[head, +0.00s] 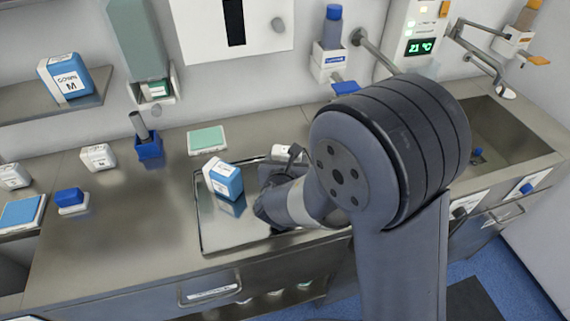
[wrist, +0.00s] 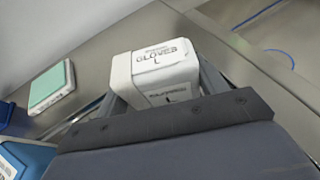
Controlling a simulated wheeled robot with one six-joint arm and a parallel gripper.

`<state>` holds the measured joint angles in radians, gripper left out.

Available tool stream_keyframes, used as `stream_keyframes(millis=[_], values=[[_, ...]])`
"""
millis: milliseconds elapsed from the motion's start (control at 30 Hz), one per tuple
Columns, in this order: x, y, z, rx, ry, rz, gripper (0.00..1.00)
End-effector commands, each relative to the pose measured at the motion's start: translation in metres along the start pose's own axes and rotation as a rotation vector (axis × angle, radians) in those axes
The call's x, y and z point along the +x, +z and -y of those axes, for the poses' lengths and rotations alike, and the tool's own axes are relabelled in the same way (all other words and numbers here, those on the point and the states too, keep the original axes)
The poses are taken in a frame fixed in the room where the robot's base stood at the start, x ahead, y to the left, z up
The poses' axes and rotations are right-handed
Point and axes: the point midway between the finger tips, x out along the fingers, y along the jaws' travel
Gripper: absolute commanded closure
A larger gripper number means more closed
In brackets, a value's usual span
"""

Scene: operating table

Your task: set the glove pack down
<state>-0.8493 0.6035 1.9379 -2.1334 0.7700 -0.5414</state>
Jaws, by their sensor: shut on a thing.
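The glove pack (wrist: 158,68) is a white box with "GLOVES L" printed on it in the wrist view. My gripper (wrist: 162,82) is shut on it, with one finger at each side. In the head view a white part of the pack (head: 283,151) shows at the back right of the metal tray (head: 216,243), mostly hidden behind my gripper (head: 284,164) and arm. I cannot tell whether the pack touches the surface under it.
A blue and white pack (head: 226,181) stands on the tray's left part. A green-topped box (head: 206,140) lies behind the tray. A blue holder (head: 148,146) and small white box (head: 98,157) stand left. A sink (head: 500,140) is at right.

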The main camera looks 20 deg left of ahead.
Motion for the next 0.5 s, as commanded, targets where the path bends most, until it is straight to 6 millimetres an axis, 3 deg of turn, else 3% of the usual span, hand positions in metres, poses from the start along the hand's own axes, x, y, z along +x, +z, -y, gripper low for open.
stream_keyframes(millis=[100, 500], values=[[0.0043, -0.0110, -0.0001, -0.001, 0.000, -0.002, 0.55], [0.0062, -0.0151, -0.0002, 0.001, 0.001, 0.001, 0.55]])
